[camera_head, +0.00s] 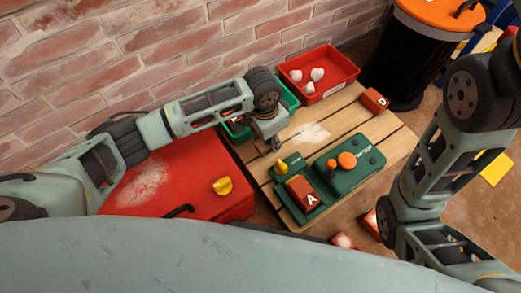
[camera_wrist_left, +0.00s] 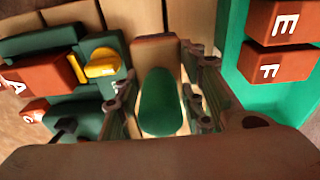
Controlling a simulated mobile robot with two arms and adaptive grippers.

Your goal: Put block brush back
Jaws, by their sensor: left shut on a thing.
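My left gripper (camera_head: 276,143) is over the wooden pallet-like table (camera_head: 388,146), near the green tray. In the left wrist view its fingers (camera_wrist_left: 155,100) stand on both sides of a tan block with a green oval part (camera_wrist_left: 162,103), which looks like the block brush. The gripper is shut on it. The brush cannot be made out clearly in the head view. My right arm shows at the right, but its gripper is out of the picture.
A green tray (camera_wrist_left: 232,85) holds red blocks E (camera_wrist_left: 282,22) and F (camera_wrist_left: 279,62). A red bin (camera_head: 345,83) holds white lumps. Block D (camera_head: 374,101) lies on the table. Block A (camera_head: 303,194) sits on a green device beside another with an orange knob (camera_head: 347,160). A red case (camera_head: 150,185) is left.

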